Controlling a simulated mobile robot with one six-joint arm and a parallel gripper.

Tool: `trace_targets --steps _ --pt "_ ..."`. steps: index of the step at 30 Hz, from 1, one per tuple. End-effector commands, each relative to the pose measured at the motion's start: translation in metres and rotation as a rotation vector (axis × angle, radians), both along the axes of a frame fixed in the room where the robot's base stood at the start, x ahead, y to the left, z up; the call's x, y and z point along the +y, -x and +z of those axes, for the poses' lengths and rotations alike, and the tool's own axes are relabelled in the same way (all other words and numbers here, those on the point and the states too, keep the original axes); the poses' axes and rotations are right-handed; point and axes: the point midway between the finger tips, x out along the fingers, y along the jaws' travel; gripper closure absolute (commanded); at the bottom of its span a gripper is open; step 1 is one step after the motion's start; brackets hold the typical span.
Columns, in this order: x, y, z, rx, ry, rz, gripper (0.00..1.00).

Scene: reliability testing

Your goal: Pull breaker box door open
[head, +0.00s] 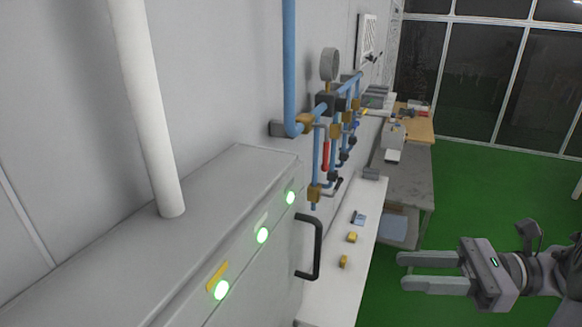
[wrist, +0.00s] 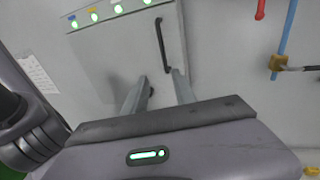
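The breaker box (head: 225,230) is a grey cabinet at the left of the head view, with its door (head: 262,285) on the front face and several green lights along the top. The door looks shut. A black bar handle (head: 317,250) stands out from the door's right side; it also shows in the wrist view (wrist: 161,45), upright, just beyond the fingertips. My gripper (head: 402,271) is to the right of the handle in the head view, apart from it. Its two fingers are spread with nothing between them, pointing at the box front in the wrist view (wrist: 158,80).
A white pipe (head: 145,110) rises from the box top. Blue pipes (head: 290,70) with valves and a gauge (head: 330,64) run along the wall. A white bench (head: 342,285) with small yellow parts and a grey table (head: 405,178) line the wall. Green floor (head: 480,200) is open at the right.

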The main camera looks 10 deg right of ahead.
Motion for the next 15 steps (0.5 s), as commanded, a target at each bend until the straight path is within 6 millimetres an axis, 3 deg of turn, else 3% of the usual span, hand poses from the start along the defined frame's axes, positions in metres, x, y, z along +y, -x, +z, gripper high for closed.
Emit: trace_targets --steps 2,5,15 --pt "-0.015 -0.003 0.014 0.004 -0.049 -0.048 0.67" --pt "-0.011 -0.007 0.012 0.004 -0.066 -0.062 0.67" --pt "0.079 -0.047 0.013 0.006 -0.065 -0.055 0.67"
